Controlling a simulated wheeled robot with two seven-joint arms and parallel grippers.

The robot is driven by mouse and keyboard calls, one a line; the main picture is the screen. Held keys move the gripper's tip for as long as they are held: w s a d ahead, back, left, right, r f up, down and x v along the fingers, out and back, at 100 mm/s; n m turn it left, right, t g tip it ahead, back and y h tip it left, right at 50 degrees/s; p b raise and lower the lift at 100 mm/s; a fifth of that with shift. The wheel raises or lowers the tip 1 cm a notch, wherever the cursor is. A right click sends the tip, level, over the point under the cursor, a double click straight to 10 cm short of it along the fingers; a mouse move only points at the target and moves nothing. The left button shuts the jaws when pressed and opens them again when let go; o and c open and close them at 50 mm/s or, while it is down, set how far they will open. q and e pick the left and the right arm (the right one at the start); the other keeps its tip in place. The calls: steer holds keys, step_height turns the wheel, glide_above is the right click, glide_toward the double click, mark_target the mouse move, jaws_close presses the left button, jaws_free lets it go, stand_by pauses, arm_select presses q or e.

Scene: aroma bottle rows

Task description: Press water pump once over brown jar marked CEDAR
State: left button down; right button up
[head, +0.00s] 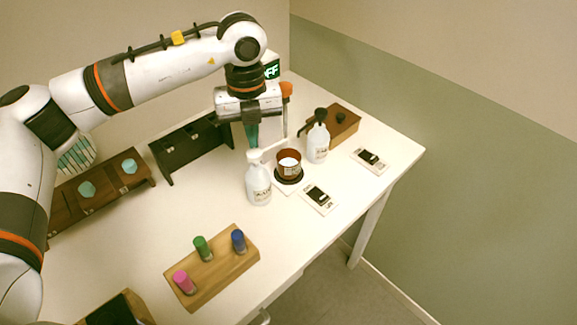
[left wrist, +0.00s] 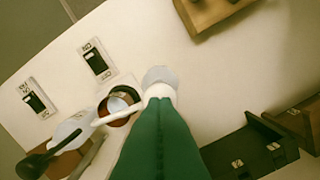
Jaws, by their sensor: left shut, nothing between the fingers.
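A white pump bottle (head: 258,186) stands upright on the table with a dark label too small to read for certain. A brown jar (head: 289,167) with a pale inside sits just right of it on a dark round base. My left gripper (head: 252,143) points down with its green fingers shut and empty, right at the bottle's white pump head. In the left wrist view the fingertips (left wrist: 160,104) overlap the white pump head, whose spout (left wrist: 110,115) reaches across the brown jar (left wrist: 121,101). I cannot tell whether they touch. The jar's marking is unreadable. My right gripper is out of view.
A white bottle with a black pump (head: 318,143) stands behind the jar. Two small switch panels (head: 319,198) (head: 370,160) lie to the right. A wooden block with pink, green and blue caps (head: 225,270) is in front. A dark rack (head: 190,148) stands behind left.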

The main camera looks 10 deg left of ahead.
arm_select(q)
step_height(320, 180, up, 6)
steer(key=p, duration=0.2)
steer(key=shift+p, duration=0.35)
stand_by(0.4)
